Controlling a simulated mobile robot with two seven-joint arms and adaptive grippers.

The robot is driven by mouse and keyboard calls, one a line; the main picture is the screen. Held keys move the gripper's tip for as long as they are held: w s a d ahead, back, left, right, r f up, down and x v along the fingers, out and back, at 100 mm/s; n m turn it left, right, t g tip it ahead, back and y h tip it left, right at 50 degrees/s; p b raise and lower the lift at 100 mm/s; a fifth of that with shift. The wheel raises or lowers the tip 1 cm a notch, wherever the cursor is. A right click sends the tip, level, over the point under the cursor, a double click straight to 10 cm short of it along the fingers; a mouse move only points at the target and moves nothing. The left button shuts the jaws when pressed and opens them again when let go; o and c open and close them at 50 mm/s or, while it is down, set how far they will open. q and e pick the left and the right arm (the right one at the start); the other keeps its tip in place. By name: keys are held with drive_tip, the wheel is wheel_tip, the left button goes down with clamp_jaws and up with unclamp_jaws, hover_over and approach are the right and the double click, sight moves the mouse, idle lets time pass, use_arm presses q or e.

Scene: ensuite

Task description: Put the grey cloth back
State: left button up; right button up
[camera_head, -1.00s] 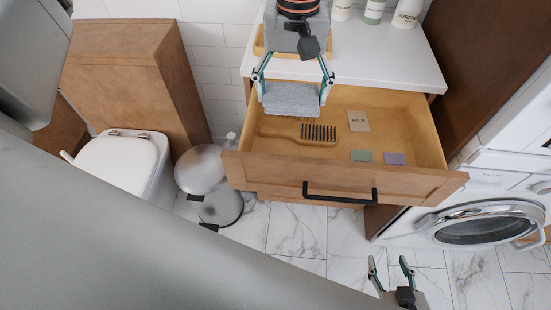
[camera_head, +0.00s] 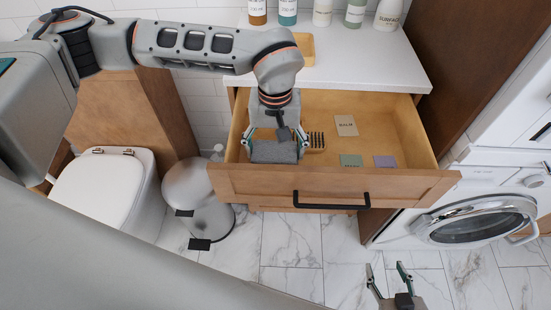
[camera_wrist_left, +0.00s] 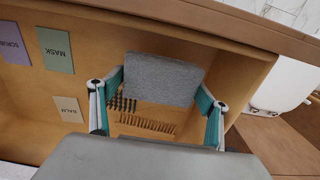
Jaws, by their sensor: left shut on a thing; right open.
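The grey cloth (camera_head: 274,152) is a folded block held between the fingers of my left gripper (camera_head: 276,143), inside the open drawer (camera_head: 400,125) near its left front part. It also shows in the left wrist view (camera_wrist_left: 163,79), between both fingertips and over a wooden brush (camera_wrist_left: 150,118). I cannot tell whether the cloth touches the drawer floor. The brush is partly hidden by the gripper and cloth in the head view; its bristles (camera_head: 316,140) show to the right. My right gripper (camera_head: 388,274) is open and empty, low over the floor at the bottom right.
In the drawer lie a BALM card (camera_head: 346,125), a green card (camera_head: 351,160) and a purple card (camera_head: 385,161). Several bottles stand on the white counter (camera_head: 350,70). A bin (camera_head: 190,190) and toilet (camera_head: 105,185) are at left, a washing machine (camera_head: 475,222) at right.

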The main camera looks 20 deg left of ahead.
sight(275, 160)
use_arm(q)
wheel_tip(275, 160, down, 4)
drive_tip(key=shift+f, duration=0.2)
drive_tip(key=shift+r, duration=0.1)
use_arm(e)
drive_tip(key=shift+s+a+f, duration=0.1)
drive_tip(key=shift+s+f, duration=0.05)
drive_tip(key=shift+f, duration=0.05)
use_arm(q)
drive_tip(key=o, duration=1)
drive_tip(key=shift+b, duration=0.3)
wheel_tip(275, 160, up, 10)
drive_tip(key=shift+r+p, duration=0.25)
drive_tip(key=shift+p, duration=0.4)
drive_tip(key=shift+r, duration=0.75)
use_arm(e)
drive_tip(key=shift+s+a+r, duration=0.15)
drive_tip(key=shift+s+r, duration=0.1)
drive_tip(key=shift+r, duration=0.1)
